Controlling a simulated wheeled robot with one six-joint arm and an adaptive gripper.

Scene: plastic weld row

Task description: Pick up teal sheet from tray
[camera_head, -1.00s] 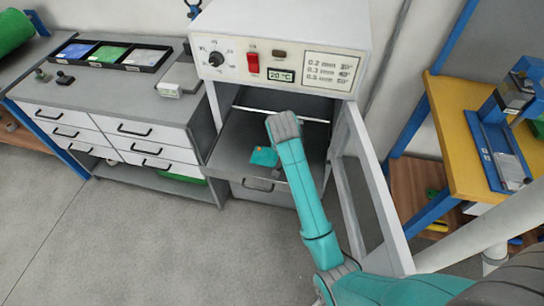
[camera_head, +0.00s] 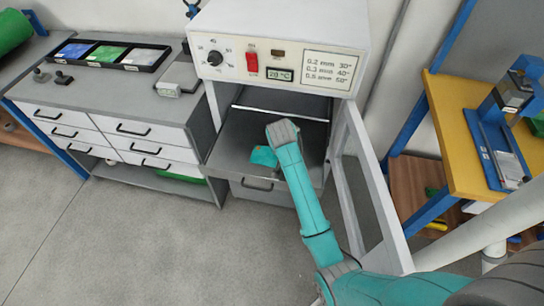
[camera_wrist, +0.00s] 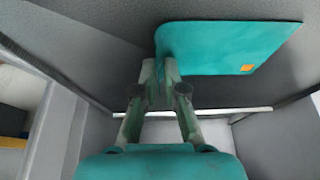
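The teal sheet (camera_head: 264,156) shows over the grey tray (camera_head: 232,140) of the open oven, partly hidden behind my wrist. In the wrist view the sheet (camera_wrist: 222,48) is thin, with a small orange square near one corner. My gripper (camera_wrist: 159,68) has its two fingertips close together at the sheet's near left corner, with the sheet's edge between them. It looks shut on the sheet. In the head view the fingertips are hidden behind my wrist. Whether the sheet still touches the tray is hard to tell.
The oven door (camera_head: 372,185) stands open on the right of my arm. The oven's control panel (camera_head: 280,65) overhangs the tray. A grey drawer cabinet (camera_head: 120,115) stands close on the left. A yellow-topped table (camera_head: 450,120) is at the right. The floor in front is clear.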

